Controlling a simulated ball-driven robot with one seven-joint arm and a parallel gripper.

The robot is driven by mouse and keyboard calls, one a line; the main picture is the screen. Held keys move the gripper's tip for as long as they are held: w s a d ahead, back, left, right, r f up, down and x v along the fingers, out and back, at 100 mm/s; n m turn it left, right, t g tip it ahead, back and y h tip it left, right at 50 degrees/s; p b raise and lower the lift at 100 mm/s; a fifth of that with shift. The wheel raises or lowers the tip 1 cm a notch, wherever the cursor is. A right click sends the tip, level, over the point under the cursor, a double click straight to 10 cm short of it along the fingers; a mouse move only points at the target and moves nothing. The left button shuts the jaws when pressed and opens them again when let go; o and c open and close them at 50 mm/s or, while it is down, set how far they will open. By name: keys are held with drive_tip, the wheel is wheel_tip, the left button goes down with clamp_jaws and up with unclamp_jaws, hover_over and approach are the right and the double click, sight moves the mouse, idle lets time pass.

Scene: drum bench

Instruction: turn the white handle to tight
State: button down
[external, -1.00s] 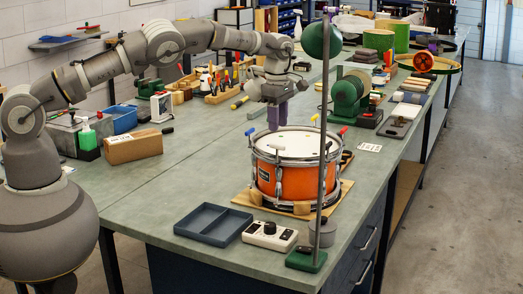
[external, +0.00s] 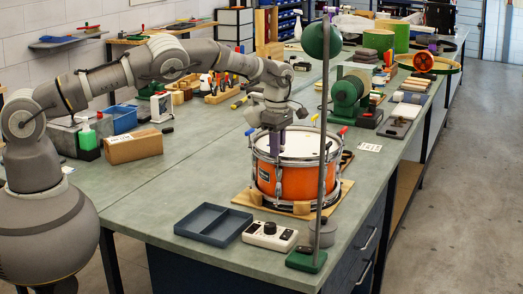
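An orange snare drum (external: 285,180) with a pale head and chrome rims stands on a wooden board. The white handle is hidden behind the fingers. I cannot tell whether the fingers are apart or closed on it.
A grey divided tray (external: 213,224) and a white control box (external: 269,236) lie nearer. A green spool machine (external: 350,97) stands behind.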

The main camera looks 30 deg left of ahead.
drive_tip(key=shift+m, duration=0.3)
drive_tip(key=m, duration=0.3)
drive_tip(key=shift+m+p, duration=0.3)
drive_tip(key=m, duration=0.4)
drive_tip(key=shift+r+m, duration=0.1)
drive_tip(key=shift+m, duration=0.2)
drive_tip(key=m, duration=0.4)
drive_tip(key=shift+m, duration=0.3)
drive_tip(key=m, duration=1.2)
drive_tip(key=shift+w+m, duration=0.1)
drive_tip(key=shift+m, duration=0.2)
drive_tip(key=m, duration=0.4)
drive_tip(key=shift+m, duration=2.4)
